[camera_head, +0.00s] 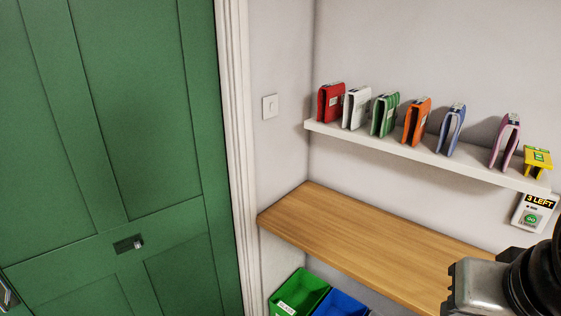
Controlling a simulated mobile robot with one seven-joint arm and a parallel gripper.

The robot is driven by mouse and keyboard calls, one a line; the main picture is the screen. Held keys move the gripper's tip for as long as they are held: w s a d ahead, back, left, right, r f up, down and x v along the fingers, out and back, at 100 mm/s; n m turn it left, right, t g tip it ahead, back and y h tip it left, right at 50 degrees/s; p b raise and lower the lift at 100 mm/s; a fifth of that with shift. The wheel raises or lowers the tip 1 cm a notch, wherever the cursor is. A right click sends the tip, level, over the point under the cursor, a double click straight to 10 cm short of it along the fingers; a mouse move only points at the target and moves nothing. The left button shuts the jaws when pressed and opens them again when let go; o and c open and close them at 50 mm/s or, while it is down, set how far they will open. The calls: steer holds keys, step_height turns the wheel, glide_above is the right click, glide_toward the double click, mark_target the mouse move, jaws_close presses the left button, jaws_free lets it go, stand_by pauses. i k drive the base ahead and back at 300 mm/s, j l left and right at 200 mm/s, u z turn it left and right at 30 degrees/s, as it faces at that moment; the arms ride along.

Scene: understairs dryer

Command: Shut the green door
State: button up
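The green door (140,110) is a panelled door that fills the left of the head view. Its right edge lies along the white door frame (236,130), and I cannot tell whether it is fully closed. A grey and black part at the lower right edge is a piece of my own arm, well to the right of the door. My gripper's fingers do not show.
A wooden worktop (370,245) runs along the wall right of the door frame. Above it, a white shelf (420,155) holds several coloured folded items. A green bin (298,293) and a blue bin (341,304) stand below the worktop. A light switch (270,106) is on the wall.

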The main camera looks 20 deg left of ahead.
mark_target(111, 136)
steer(key=u, duration=1.85)
steer(key=i+u, duration=0.2)
steer(key=u, duration=0.2)
steer(key=i+u, duration=0.2)
steer(key=u, duration=0.2)
steer(key=i+u, duration=0.15)
steer(key=u, duration=0.25)
steer(key=i+l+u, duration=0.15)
steer(key=u, duration=0.25)
